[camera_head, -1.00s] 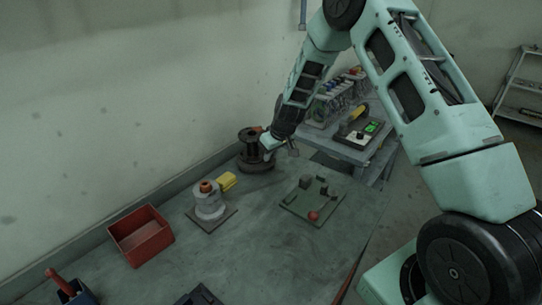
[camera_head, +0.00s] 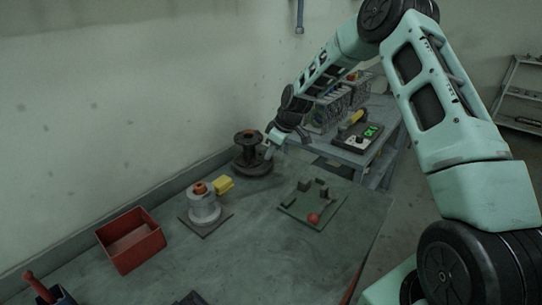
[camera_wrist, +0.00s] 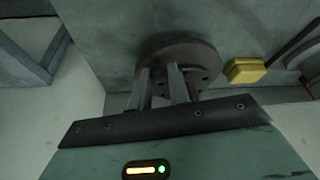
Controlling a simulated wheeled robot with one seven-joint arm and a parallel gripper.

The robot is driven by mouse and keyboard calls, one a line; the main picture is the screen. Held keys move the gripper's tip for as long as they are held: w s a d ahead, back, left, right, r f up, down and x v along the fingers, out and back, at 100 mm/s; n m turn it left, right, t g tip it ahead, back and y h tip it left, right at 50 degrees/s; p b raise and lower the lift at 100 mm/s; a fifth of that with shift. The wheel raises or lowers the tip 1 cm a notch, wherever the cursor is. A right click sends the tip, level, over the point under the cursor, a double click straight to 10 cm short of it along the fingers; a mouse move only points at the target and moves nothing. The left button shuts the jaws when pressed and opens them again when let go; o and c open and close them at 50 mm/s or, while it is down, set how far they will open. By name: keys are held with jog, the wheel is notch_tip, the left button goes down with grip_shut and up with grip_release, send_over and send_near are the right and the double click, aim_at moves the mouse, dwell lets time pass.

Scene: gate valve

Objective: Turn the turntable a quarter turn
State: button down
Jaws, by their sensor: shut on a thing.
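The turntable (camera_head: 244,171) is a dark round disc near the wall at the back of the bench, with a dark spool-shaped part (camera_head: 247,146) standing at its middle. In the wrist view the disc (camera_wrist: 205,60) fills the upper middle, with small holes near its rim. My gripper (camera_head: 268,153) is at the right side of the disc. In the wrist view its two fingers (camera_wrist: 160,70) reach the near edge of the disc and are shut on it, a gap between them. The exact part between the fingertips is hard to see.
A pale cylinder with an orange top (camera_head: 203,208) and a yellow block (camera_head: 223,184) stand left of the turntable. A red bin (camera_head: 131,240) is at the front left. A green plate with a red ball (camera_head: 313,218) lies to the right. A side table (camera_head: 372,158) holds a device.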

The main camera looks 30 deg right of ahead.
jog(key=shift+w+d+n+y, duration=0.35)
jog(key=shift+w+n, duration=0.2)
jog(key=shift+n, duration=0.45)
jog(key=shift+w+d+n+g+y+b, duration=0.1)
jog(key=shift+w+n+g+y+b, duration=0.25)
jog(key=shift+n, duration=0.45)
jog(key=shift+w+d+n+g+b, duration=0.15)
jog(key=shift+w+n+g, duration=0.3)
jog(key=shift+n, duration=0.35)
jog(key=shift+w+a+n+g, duration=0.1)
jog(key=shift+w+n+g, duration=0.3)
jog(key=shift+n, duration=0.45)
jog(key=shift+w+a+n+g, duration=0.1)
jog(key=shift+w+n+g, duration=0.1)
jog(key=shift+w+n, duration=0.5)
jog(key=shift+w+a+n+g, duration=0.1)
jog(key=shift+w+n+g, duration=0.1)
jog(key=shift+n, duration=0.45)
jog(key=shift+w+a+n+g, duration=0.1)
jog(key=shift+w+n+g, duration=0.1)
jog(key=shift+n, duration=0.4)
jog(key=shift+w+n+b, duration=0.15)
jog(key=shift+n+b, duration=0.15)
jog(key=c, duration=1.3)
grip_release()
